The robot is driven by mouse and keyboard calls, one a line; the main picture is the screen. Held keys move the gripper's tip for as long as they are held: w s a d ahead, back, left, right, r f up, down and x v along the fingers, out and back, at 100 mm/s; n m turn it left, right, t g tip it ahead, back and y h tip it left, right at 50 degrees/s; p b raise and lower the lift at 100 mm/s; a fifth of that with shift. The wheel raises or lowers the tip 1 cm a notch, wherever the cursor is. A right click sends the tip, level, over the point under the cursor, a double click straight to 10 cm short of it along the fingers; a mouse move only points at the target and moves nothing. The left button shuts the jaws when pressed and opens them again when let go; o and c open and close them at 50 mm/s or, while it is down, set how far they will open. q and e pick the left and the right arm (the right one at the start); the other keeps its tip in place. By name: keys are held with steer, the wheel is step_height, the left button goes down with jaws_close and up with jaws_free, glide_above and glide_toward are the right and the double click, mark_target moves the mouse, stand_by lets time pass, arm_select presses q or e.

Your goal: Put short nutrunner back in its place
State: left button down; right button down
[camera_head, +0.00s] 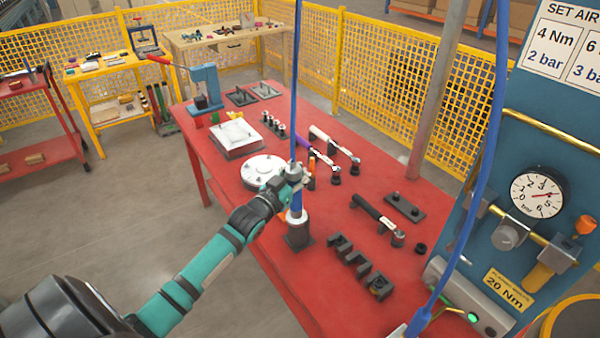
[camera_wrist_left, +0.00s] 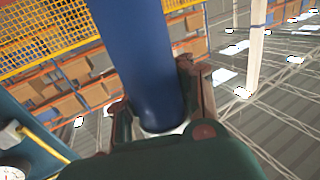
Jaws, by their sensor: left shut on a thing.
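The short nutrunner (camera_head: 296,203) is an upright blue tool hanging in line with a blue hose (camera_head: 296,90) over the red table. My left gripper (camera_head: 294,178) is shut around its upper part. Its lower end is at a dark block-like holder (camera_head: 299,238) on the table; I cannot tell whether it is seated in it or just above. In the left wrist view the blue body (camera_wrist_left: 145,70) stands between the two fingers (camera_wrist_left: 160,112), and its lower end is hidden. My right gripper is not in view.
On the red table (camera_head: 310,270) are a round white flange (camera_head: 262,170), a black-handled wrench (camera_head: 372,212), black V-blocks (camera_head: 358,266) and a flat dark plate (camera_head: 403,207). A blue panel with a gauge (camera_head: 538,195) stands at the right. A second blue hose (camera_head: 484,150) hangs before it.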

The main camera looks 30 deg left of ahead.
arm_select(q)
steer(key=shift+f, duration=0.1)
stand_by(0.3)
steer(key=c, duration=1.1)
jaws_free()
steer(key=shift+s+f, duration=0.1)
steer(key=shift+f, duration=0.15)
steer(key=s, duration=1.2)
steer(key=shift+r, duration=0.3)
